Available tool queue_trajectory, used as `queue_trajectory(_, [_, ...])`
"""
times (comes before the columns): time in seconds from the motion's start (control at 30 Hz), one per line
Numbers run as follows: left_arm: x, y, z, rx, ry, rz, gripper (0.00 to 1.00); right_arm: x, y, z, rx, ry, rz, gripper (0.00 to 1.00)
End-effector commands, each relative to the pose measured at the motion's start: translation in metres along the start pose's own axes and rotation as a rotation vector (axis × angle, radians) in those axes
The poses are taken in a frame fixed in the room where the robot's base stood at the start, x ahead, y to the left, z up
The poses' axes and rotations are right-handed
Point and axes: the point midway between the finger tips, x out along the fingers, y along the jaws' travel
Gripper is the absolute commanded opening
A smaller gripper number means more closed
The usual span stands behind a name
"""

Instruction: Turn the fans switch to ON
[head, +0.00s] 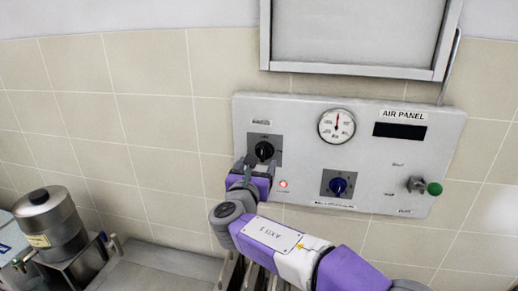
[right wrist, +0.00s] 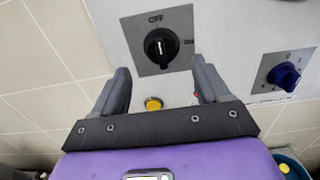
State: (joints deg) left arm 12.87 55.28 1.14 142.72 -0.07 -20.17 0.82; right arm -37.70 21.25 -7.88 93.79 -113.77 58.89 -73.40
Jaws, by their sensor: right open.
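A black rotary switch (head: 264,151) sits on a dark grey square plate at the left of the wall panel; the label above it is too small to read. In the right wrist view the black switch (right wrist: 160,47) has OFF above it and ON to its right, and its white mark points up toward OFF. I take it for the fans switch. My right gripper (head: 254,167) is just below it, fingers pointing up at the panel. In the right wrist view the gripper (right wrist: 161,78) is open and empty, fingers below and either side of the switch, apparently apart from it. My left gripper is out of view.
The AIR PANEL (head: 380,165) also carries a gauge (head: 337,126), a dark display (head: 399,131), a blue knob (head: 338,187), a lit red lamp (head: 283,184) and a green button (head: 434,188). A yellow button (right wrist: 153,104) shows between my fingers. A steel pot (head: 49,222) stands lower left.

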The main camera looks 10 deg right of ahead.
Motion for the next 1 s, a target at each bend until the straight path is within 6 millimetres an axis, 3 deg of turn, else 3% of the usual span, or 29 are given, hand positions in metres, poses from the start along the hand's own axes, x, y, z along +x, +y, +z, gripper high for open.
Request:
queue_trajectory(0.2, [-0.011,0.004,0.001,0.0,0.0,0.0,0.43,0.037,-0.001,0.0,-0.003,0.002,-0.004,0.75])
queue_trajectory(0.4, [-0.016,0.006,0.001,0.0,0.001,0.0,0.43,0.06,-0.001,0.0,0.0,0.003,-0.002,0.75])
queue_trajectory(0.77, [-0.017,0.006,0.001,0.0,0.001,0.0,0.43,0.065,0.0,-0.002,0.0,0.003,-0.001,0.75])
queue_trajectory(1.0, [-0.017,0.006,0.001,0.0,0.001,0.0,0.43,0.065,0.0,-0.001,0.0,0.003,-0.001,0.39])
